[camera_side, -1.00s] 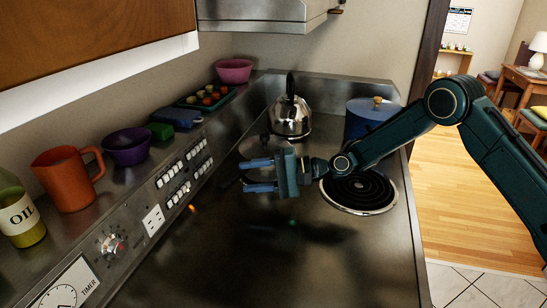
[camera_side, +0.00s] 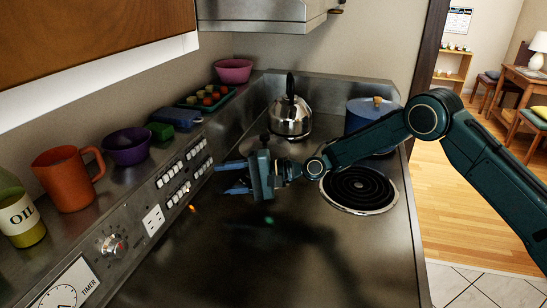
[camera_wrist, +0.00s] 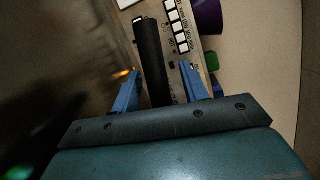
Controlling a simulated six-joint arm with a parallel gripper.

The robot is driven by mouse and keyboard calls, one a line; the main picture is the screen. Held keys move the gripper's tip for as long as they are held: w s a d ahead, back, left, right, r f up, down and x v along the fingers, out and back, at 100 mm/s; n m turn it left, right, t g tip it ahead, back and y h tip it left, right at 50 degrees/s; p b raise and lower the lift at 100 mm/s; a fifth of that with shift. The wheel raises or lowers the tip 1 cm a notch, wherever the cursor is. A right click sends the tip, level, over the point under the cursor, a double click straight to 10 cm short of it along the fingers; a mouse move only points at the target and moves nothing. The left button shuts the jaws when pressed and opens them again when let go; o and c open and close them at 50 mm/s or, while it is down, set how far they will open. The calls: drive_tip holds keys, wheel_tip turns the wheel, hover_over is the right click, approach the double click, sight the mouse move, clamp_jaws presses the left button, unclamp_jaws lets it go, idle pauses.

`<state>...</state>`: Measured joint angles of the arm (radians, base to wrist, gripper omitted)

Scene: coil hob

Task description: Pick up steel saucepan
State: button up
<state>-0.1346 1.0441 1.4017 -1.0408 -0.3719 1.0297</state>
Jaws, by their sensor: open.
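A black bar-like handle (camera_wrist: 153,60), apparently the steel saucepan's, lies between my fingers in the wrist view, with a gap at each side. The saucepan's body is out of the wrist view. My gripper (camera_side: 226,178) is open, pointing left over the hob toward the control panel. In the wrist view my gripper (camera_wrist: 159,72) has both blue fingers spread, one on each side of the handle.
A steel kettle (camera_side: 290,120) and a blue lidded pot (camera_side: 362,120) stand at the back. A bare coil (camera_side: 358,189) is at right. The control panel (camera_side: 162,215) rises at left, with a purple bowl (camera_side: 127,149) and orange mug (camera_side: 66,182) above. The front hob is clear.

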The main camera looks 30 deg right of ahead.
idle(0.5)
clamp_jaws()
drive_tip(key=shift+r, duration=0.15)
drive_tip(key=shift+r, duration=0.35)
wheel_tip(320, 180, up, 19)
idle(2.0)
drive_tip(key=shift+r, duration=0.2)
drive_tip(key=shift+w, duration=0.1)
idle(0.7)
